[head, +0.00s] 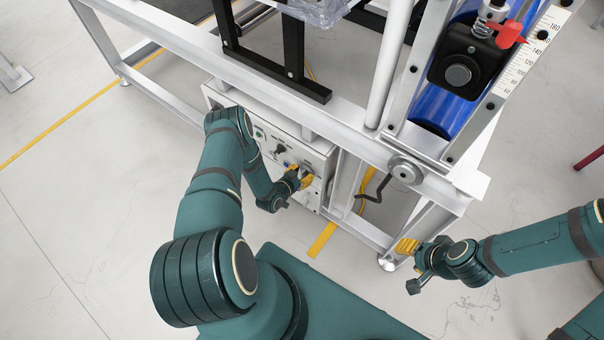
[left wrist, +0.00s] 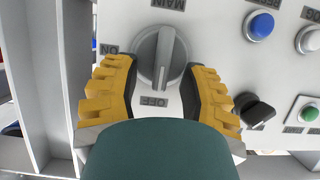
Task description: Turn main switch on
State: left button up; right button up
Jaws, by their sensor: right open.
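The main switch (left wrist: 162,60) is a grey rotary knob on a white panel, with a raised bar that lies vertical in the left wrist view. Upside-down labels read MAIN above it, ON at its left and OFF below it; the bar lines up with MAIN and OFF. My left gripper (left wrist: 162,72) has its yellow-padded fingers apart, one on each side of the knob; I cannot tell whether they touch it. In the head view my left gripper (head: 298,178) is at the control box front and hides the knob. My right gripper (head: 410,266) is open and empty, beside the frame's corner foot.
The control box (head: 213,97) sits under the white machine frame (head: 330,118). A blue button (left wrist: 260,24), a black selector (left wrist: 256,110) and a green button (left wrist: 308,112) lie right of the switch. A black crank (head: 374,190) hangs from the frame. Floor is clear at left.

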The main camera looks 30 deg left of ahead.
pick_arm(q)
grip_shut()
jog(key=shift+d+m, duration=0.1)
jog(key=shift+m, duration=0.2)
jog(key=m+y, duration=0.2)
jog(key=m, duration=0.1)
jog(key=shift+d+t+p, duration=0.3)
jog(key=shift+d, duration=0.1)
jog(key=m, duration=0.1)
jog(key=y, duration=0.1)
jog(key=m, duration=0.1)
jog(key=shift+d+f+m+t+y, duration=0.25)
jog(key=shift+f+m+t+y, duration=0.05)
jog(key=shift+y, duration=0.1)
jog(key=m, duration=0.1)
jog(key=m+y, duration=0.1)
jog(key=m+t, duration=0.1)
jog(key=shift+d+f+y+b, duration=0.15)
jog(key=shift+f+y+b, duration=0.1)
jog(key=shift+y+b, duration=0.05)
jog(key=shift+f+m+t+y, duration=0.15)
jog(key=shift+m+t+y, duration=0.2)
jog(key=shift+m, duration=0.7)
jog(key=shift+f+m+t+y, duration=0.2)
jog(key=shift+m+t, duration=0.25)
jog(key=shift+m, duration=0.6)
